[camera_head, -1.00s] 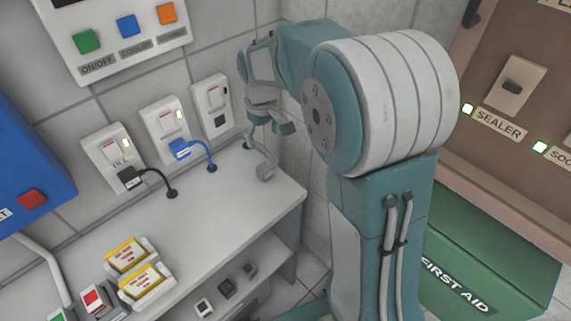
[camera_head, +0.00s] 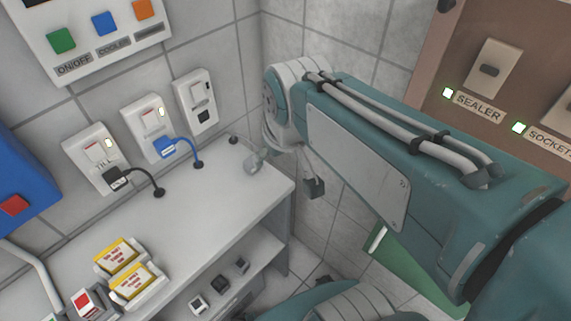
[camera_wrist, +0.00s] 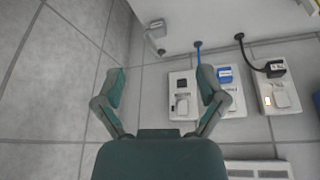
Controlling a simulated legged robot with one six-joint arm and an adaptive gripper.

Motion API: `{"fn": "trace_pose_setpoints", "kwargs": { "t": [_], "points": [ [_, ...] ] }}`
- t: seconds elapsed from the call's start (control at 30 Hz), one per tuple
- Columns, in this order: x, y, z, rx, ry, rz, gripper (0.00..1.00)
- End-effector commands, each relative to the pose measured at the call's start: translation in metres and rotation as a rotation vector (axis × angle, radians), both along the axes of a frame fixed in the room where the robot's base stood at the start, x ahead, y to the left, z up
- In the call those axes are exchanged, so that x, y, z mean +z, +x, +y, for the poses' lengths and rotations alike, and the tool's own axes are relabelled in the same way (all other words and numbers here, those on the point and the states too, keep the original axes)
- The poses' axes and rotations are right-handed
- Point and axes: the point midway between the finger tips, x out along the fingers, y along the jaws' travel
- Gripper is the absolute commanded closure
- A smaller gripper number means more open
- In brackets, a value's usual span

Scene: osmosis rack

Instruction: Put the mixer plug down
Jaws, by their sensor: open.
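The mixer plug (camera_head: 251,164) is pale grey and lies on the right end of the counter, close to its edge, with its cable running back toward a hole near the wall. In the wrist view, the plug (camera_wrist: 155,36) shows beyond the fingertips, apart from them. My gripper (camera_wrist: 162,82) is open, with both fingers spread and nothing between them. In the head view, my arm hides most of the gripper; one dark fingertip hangs to the right of the counter edge. The rightmost wall socket (camera_head: 205,112) is empty.
A black plug (camera_head: 118,179) and a blue plug (camera_head: 165,147) sit in the other two wall sockets. Yellow-labelled boxes (camera_head: 118,256) stand at the front of the counter (camera_head: 205,215). The counter's middle is clear.

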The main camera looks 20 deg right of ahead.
Motion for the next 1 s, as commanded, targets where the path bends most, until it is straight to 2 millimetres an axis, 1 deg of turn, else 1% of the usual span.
{"fn": "trace_pose_setpoints", "kwargs": {
  "t": [0.03,0.1,0.2,0.33,0.5,1.0],
  "points": [
    [0.001,-0.011,0.000,-0.012,0.005,-0.021,0.10],
    [0.000,-0.023,0.000,-0.029,0.013,-0.045,0.10],
    [-0.001,-0.038,0.000,-0.053,0.023,-0.078,0.10],
    [-0.004,-0.052,0.000,-0.074,0.034,-0.105,0.10],
    [-0.006,-0.057,0.000,-0.085,0.040,-0.116,0.10],
    [-0.006,-0.057,0.000,-0.084,0.039,-0.116,0.10]
  ]
}}
